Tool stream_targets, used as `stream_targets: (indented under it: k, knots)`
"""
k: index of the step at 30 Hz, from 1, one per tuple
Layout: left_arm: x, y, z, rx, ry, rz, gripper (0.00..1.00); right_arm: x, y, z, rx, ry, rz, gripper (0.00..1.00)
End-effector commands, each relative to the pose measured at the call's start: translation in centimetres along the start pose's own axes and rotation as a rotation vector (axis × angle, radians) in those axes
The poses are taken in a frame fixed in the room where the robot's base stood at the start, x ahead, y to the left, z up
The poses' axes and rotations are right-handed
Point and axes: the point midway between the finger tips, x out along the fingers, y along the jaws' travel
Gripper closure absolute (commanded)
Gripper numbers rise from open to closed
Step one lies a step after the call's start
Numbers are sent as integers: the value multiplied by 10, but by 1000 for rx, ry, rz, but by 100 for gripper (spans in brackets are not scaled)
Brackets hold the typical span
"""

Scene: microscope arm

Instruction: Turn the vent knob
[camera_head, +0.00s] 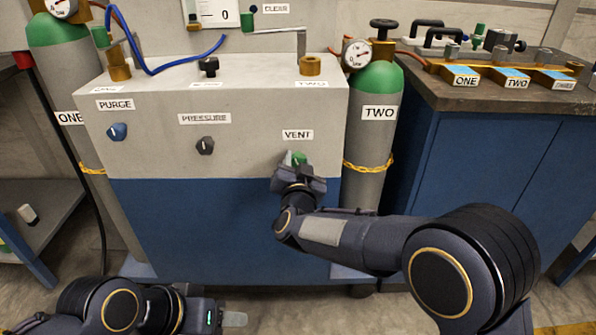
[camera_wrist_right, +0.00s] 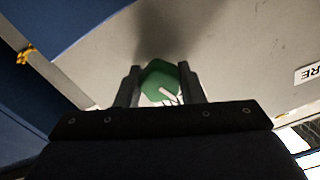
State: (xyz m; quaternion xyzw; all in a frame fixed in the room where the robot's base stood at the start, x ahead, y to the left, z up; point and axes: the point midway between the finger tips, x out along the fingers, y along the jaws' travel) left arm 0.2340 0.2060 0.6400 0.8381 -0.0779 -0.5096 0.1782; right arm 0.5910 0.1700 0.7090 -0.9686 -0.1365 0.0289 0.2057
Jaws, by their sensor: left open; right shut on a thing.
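The green vent knob (camera_head: 299,158) is on the front panel under the VENT label (camera_head: 297,135). My right gripper (camera_head: 297,168) is at the knob and hides its lower part. In the right wrist view the green knob (camera_wrist_right: 160,82) sits between the two fingers of my right gripper (camera_wrist_right: 160,88), which are shut on it. A white mark shows on the knob's face. My left gripper (camera_head: 233,318) is low at the front of the picture, well away from the panel, and is open and empty.
The blue purge knob (camera_head: 117,131) and the dark pressure knob (camera_head: 205,145) are on the same panel, left of the vent knob. Cylinder TWO (camera_head: 374,140) stands close to the right of the cabinet. A blue bench (camera_head: 480,150) is further right.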

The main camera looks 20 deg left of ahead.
Motion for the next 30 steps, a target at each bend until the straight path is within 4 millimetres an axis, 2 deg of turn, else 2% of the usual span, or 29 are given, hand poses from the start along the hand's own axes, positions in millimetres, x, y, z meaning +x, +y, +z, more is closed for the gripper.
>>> stream_targets:
  k: [3, 15, 30]
  knots:
    - [10, -4, 5, 0, 0, 0, 52, 0, 2, 1, 101, 3, 0, 88]
    - [23, -10, 12, 0, 0, 0, 52, 0, 0, 0, 330, 2, -1, 88]
    - [25, -12, 13, 0, 0, 0, 52, 0, 0, -2, 386, 2, 0, 88]
